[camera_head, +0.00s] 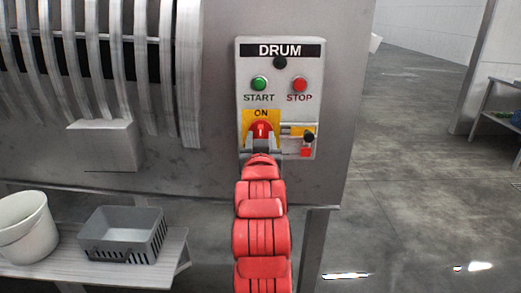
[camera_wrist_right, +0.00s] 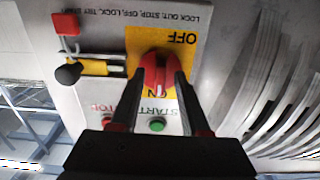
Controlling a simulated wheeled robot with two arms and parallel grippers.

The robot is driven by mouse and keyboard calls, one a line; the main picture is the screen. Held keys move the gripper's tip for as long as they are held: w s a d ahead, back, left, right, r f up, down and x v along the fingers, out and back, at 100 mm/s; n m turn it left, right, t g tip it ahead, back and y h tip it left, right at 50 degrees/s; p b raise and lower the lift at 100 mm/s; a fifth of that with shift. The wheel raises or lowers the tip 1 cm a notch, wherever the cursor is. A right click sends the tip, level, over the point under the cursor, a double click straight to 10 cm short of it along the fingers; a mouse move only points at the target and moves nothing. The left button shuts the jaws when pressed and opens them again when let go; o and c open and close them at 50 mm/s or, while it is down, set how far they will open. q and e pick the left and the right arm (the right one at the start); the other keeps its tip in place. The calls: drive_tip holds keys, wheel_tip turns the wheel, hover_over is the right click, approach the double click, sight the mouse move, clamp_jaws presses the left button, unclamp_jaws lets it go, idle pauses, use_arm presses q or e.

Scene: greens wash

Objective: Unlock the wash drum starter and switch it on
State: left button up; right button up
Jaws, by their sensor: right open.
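The starter panel (camera_head: 282,82) is a grey plate labelled DRUM on the machine's side. Its red rotary switch (camera_head: 261,129) sits on a yellow plate, with its white mark upright below the word ON. The wrist view shows the switch's red handle (camera_wrist_right: 155,86) between my fingers, the word OFF at its other end. My right gripper (camera_head: 261,147) is open around the handle; contact is unclear. Beside the switch is a slide bolt with a black knob (camera_head: 309,137) and a red block (camera_head: 306,152); in the wrist view the black knob (camera_wrist_right: 68,73) stands clear of the switch. My left gripper is out of view.
Above the switch are a green START button (camera_head: 260,83) and a red STOP button (camera_head: 299,84). A grey crate (camera_head: 108,250) and white bucket (camera_head: 24,228) stand on a low shelf at left. Open floor (camera_head: 405,160) lies to the right.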

drive_tip(key=s+b, duration=1)
drive_tip(key=s, duration=0.7)
drive_tip(key=shift+s, duration=0.1)
